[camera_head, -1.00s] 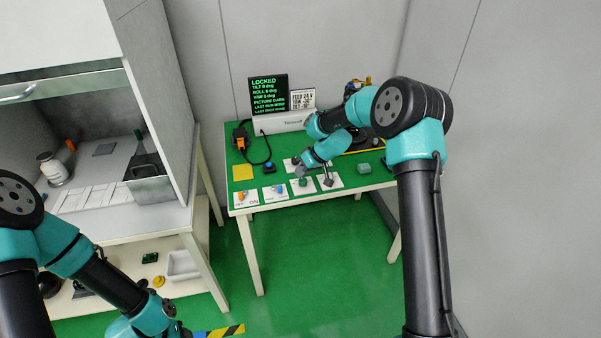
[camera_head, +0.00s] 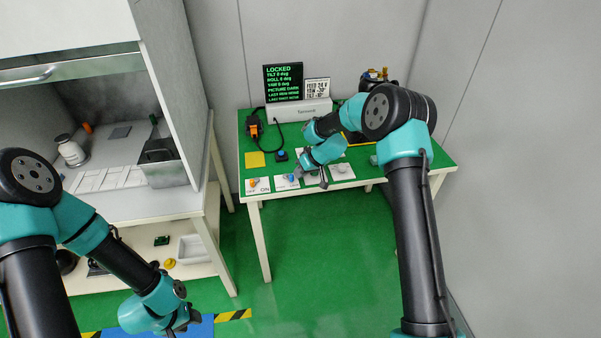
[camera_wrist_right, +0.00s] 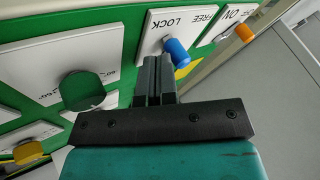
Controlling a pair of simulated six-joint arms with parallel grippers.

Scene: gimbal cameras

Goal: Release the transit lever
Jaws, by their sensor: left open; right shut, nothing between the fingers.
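The transit lever is a blue-tipped lever (camera_head: 291,178) on a white plate at the table's front edge. In the right wrist view the blue lever (camera_wrist_right: 177,52) stands out from its plate (camera_wrist_right: 188,25), which is marked LOCK and FREE. My right gripper (camera_head: 300,171) is shut and empty. In the wrist view its closed fingertips (camera_wrist_right: 156,62) are right beside the lever; I cannot tell whether they touch it. The screen (camera_head: 283,82) at the table's back reads LOCKED. My left gripper (camera_head: 178,328) is open, low at the bottom, away from the table.
An orange lever (camera_head: 254,183) on an OFF/ON plate is left of the blue one. A green knob (camera_wrist_right: 82,88) and a yellow knob (camera_wrist_right: 28,152) are on the other side of my fingers. A blue button (camera_head: 281,155) and yellow square (camera_head: 255,159) lie behind. A cabinet stands left.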

